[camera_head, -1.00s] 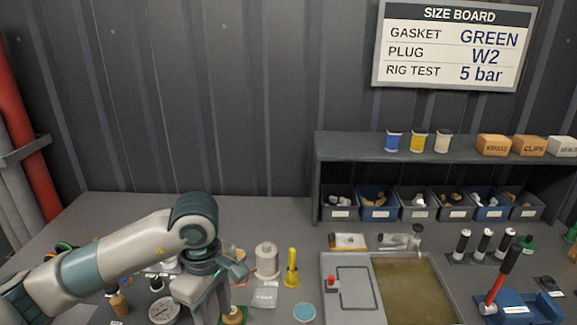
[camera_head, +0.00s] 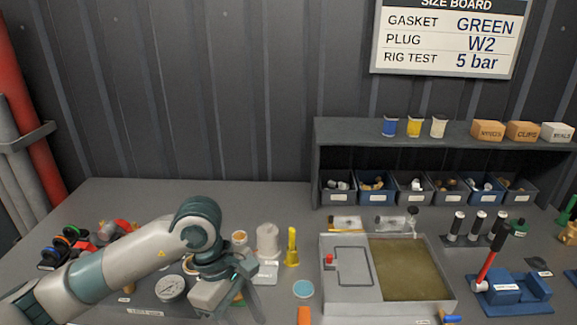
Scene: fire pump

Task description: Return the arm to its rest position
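My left arm comes in from the left over the grey bench. Its gripper (camera_head: 232,302) points down at the front of the bench, just right of the round white gauge (camera_head: 172,288). The fingertips are partly cut off by the lower edge and hidden by the gripper's own body, so I cannot tell whether they are open or hold anything. My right arm and gripper are not in view.
A red-handled tool (camera_head: 494,252), a shelf (camera_head: 440,134) with bins and a size board (camera_head: 447,40) are farther right.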

